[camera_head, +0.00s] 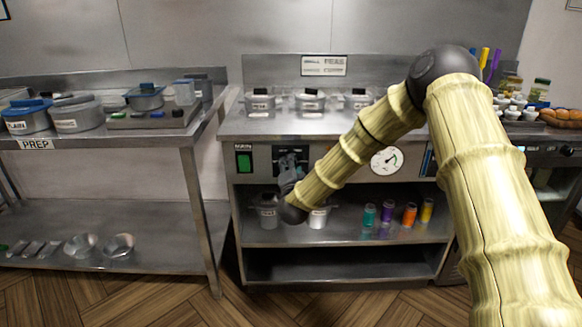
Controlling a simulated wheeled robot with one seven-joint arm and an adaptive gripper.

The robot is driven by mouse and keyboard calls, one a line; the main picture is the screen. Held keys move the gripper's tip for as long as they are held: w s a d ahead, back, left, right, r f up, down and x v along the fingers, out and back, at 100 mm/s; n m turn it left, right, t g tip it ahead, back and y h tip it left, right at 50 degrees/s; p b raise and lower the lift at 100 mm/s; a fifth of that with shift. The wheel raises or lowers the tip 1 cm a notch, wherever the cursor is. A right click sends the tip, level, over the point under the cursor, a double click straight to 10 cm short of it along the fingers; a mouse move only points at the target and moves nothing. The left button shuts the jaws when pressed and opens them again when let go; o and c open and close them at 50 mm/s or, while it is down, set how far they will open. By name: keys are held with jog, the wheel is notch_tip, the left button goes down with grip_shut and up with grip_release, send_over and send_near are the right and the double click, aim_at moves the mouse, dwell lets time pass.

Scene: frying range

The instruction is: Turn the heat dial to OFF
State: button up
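My arm reaches down across the front of the steel range (345,127). My gripper (289,165) is a small grey shape in front of a dark square panel (304,152) on the range's front. The heat dial is probably on this panel, but my gripper hides it, so I cannot tell its setting. I also cannot tell whether the gripper touches it or whether the fingers are open or shut. A green switch (244,160) under a MAIN label is to the left. A round white gauge (387,160) with a needle is to the right, partly beside my arm.
Several lidded pots (310,101) stand on the range top. Cans and coloured jars (388,211) stand on the shelf below. A prep table (95,141) with pots is at the left. Wooden floor shows in front.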

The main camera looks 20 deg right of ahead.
jog(key=shift+f, duration=0.1)
jog(key=o, duration=1)
jog(key=shift+o, duration=0.2)
jog(key=shift+s, duration=0.1)
jog(key=v, duration=1.1)
jog(key=shift+s+a, duration=0.15)
jog(key=shift+s, duration=0.25)
